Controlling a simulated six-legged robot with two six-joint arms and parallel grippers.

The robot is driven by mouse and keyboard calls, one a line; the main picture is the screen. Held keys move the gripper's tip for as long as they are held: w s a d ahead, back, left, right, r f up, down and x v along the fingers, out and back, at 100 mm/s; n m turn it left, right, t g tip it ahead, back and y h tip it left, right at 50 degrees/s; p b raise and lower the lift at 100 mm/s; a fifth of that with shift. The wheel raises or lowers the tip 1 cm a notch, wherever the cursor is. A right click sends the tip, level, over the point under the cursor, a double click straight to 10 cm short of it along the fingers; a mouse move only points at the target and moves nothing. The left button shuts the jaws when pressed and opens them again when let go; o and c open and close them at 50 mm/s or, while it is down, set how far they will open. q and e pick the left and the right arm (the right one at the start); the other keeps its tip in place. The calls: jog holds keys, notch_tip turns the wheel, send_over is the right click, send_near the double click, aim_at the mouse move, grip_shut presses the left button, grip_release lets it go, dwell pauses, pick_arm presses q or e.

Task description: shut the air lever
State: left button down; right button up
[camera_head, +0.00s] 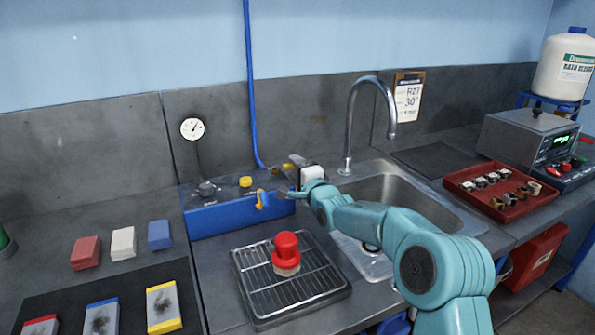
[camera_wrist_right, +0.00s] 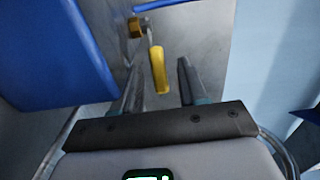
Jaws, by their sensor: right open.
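The air lever shows in the right wrist view as a yellow handle (camera_wrist_right: 159,72) on a thin metal stem, beside a brass fitting (camera_wrist_right: 135,27). My right gripper (camera_wrist_right: 157,66) is open, with one finger on each side of the handle in the picture. I cannot tell whether they touch it. The gripper hides part of that area. My left gripper is not in view.
The sink (camera_head: 398,188) and tall faucet (camera_head: 350,120) are to the right. Small blocks lie at left. A red tray (camera_head: 512,209) of small parts lies beyond the sink.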

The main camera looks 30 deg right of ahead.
jog(key=s+a+b, duration=0.1)
jog(key=s+b, duration=0.2)
jog(key=s, duration=1.3)
jog(key=shift+s, duration=0.15)
jog(key=shift+o, duration=0.2)
